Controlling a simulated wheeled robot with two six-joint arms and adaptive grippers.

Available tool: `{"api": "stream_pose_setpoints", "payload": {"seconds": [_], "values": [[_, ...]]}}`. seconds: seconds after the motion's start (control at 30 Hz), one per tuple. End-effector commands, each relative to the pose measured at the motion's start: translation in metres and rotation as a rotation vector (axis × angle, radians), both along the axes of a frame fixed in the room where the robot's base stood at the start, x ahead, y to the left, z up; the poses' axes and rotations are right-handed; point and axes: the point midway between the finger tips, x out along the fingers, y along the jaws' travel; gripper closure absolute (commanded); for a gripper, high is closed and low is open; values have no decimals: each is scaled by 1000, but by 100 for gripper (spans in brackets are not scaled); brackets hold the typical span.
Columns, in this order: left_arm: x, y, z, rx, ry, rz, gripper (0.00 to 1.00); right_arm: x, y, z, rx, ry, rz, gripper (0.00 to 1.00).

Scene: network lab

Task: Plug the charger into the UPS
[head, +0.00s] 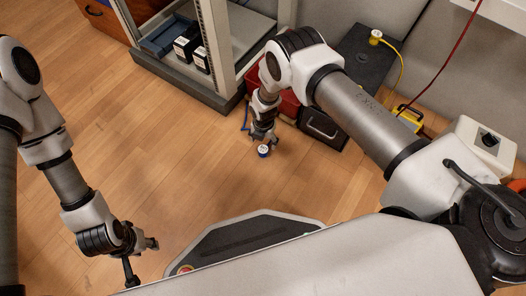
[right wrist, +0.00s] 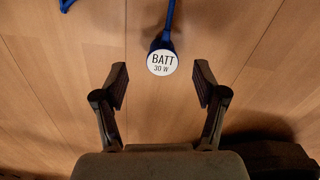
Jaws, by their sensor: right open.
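A blue plug with a white round face marked "BATT 30 W" (right wrist: 162,62) and a blue cable shows in the right wrist view, ahead of and between my fingertips. In the head view the blue plug (head: 263,151) is over the wood floor, just below my right gripper (head: 264,140). My right gripper (right wrist: 161,88) is open, its fingers apart from the plug. My left gripper (head: 145,258) is open and empty over the floor at lower left. A white box (head: 480,145) with a dark socket-like recess stands at right; I cannot tell whether it is the UPS.
A rack (head: 213,40) with two small black boxes stands at top. A red case (head: 285,103) and a black case (head: 322,128) sit behind my right arm. A yellow plug (head: 376,37) rests on a dark box (head: 360,58), near a yellow box (head: 408,115). The floor (head: 150,130) is clear at left.

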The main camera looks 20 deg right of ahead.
Motion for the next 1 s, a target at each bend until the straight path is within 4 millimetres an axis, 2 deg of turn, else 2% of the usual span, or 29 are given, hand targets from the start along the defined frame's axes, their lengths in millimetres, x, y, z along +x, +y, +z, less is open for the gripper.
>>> {"api": "stream_pose_setpoints", "payload": {"seconds": [0.17, 0.43, 0.8, 0.83, 1.0], "values": [[0, 0, -6, 0, 0, 0, 60, -2, 1, -7, 0, 1, 0, 29], [1, 1, -39, 0, -3, 5, 60, -9, 4, -51, 0, 1, 0, 29], [2, 1, -37, 1, -5, 6, 60, -8, 4, -52, 0, 0, 0, 29], [2, 1, -37, 1, -4, 6, 60, -8, 4, -52, 0, 0, 0, 32], [2, 1, -38, 1, -4, 6, 60, -8, 4, -52, 0, 0, 0, 90]]}}
